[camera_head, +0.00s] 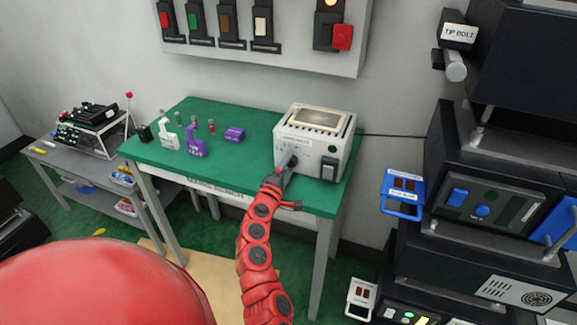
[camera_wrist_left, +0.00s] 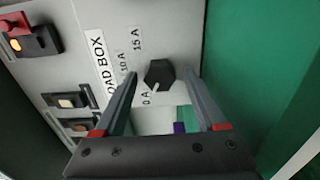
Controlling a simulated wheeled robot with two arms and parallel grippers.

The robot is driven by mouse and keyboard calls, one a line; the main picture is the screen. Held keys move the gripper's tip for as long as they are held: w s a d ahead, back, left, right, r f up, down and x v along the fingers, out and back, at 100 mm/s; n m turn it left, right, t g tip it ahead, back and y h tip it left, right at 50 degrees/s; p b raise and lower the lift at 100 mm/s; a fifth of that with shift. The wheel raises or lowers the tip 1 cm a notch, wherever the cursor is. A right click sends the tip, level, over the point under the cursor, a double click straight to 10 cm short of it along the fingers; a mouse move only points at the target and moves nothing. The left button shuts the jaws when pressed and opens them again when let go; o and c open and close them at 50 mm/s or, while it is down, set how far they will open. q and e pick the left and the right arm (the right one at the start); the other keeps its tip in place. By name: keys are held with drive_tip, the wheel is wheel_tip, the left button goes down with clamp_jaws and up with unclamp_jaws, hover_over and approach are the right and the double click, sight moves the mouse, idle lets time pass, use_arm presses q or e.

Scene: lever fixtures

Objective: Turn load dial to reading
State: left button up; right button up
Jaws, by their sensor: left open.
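The load box (camera_head: 305,139) is a pale grey unit at the right end of the green table in the head view. In the left wrist view its LOAD BOX label (camera_wrist_left: 100,68) stands beside the black load dial (camera_wrist_left: 159,74). A short white pointer mark on the dial points to the lower left, toward the 0 A label. Labels for 10 A and 15 A are further up. My left gripper (camera_wrist_left: 160,80) is open, with one finger on each side of the dial; I cannot tell if they touch it. In the head view my left gripper (camera_head: 287,167) covers the dial. My right gripper is not in view.
On the green table (camera_head: 240,169) stand bottles (camera_head: 195,143) and a purple block (camera_head: 235,134), left of the box. A wall panel (camera_head: 290,60) with several switches hangs behind. Black equipment (camera_head: 480,190) stands at the right. A grey side table (camera_head: 90,178) is at the left.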

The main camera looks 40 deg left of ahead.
use_arm(q)
drive_tip(key=b+v, duration=0.2)
drive_tip(key=v, duration=1.5)
drive_tip(key=shift+d, duration=0.1)
